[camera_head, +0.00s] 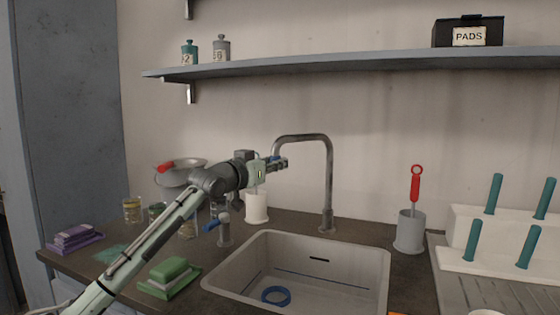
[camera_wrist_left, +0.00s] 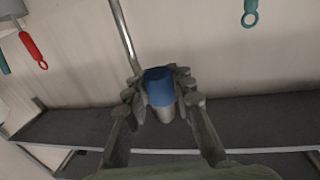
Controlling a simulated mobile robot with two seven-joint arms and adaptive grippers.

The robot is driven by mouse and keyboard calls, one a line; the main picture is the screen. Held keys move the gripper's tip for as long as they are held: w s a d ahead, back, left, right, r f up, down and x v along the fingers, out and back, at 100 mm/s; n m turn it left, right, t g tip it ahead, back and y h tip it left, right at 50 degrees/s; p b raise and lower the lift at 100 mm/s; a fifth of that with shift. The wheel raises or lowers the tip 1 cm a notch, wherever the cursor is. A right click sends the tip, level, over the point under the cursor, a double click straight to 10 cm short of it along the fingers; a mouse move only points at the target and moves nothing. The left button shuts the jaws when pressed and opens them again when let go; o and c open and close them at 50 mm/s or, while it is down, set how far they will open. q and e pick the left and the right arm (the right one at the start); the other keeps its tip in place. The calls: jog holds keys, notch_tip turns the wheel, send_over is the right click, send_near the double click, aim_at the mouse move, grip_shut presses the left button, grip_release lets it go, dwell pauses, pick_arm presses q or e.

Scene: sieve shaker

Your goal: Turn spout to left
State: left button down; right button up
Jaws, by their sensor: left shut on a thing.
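The spout (camera_head: 328,170) is a tall grey metal tap tube behind the sink. It rises, bends over, and its free end points to the left. My left gripper (camera_head: 279,163) is at that free end, shut on the spout. In the left wrist view, my left gripper's fingers (camera_wrist_left: 160,97) close on both sides of the spout's blue end piece (camera_wrist_left: 159,80). The fingers hide part of the end in the head view. A short tap post with a blue lever (camera_head: 216,224) stands at the sink's left rear corner. My right gripper is not in view.
The sink (camera_head: 377,262) holds a blue ring (camera_head: 276,296). A white cup (camera_head: 257,207), jars and a green sponge (camera_head: 170,270) stand left. A grey holder with a red-handled brush (camera_head: 415,185) and a white rack (camera_head: 500,225) stand right. A shelf (camera_head: 330,63) runs above.

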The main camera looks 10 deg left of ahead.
pick_arm(q)
jog(key=shift+w+a+f, duration=0.1)
jog(key=shift+a+f, duration=0.05)
jog(key=shift+a, duration=0.25)
jog(key=c, duration=1.3)
grip_release()
jog(key=shift+a, duration=0.2)
jog(key=shift+d, duration=0.15)
jog(key=shift+s, duration=0.2)
jog(key=v, duration=1.2)
jog(key=shift+d, duration=0.1)
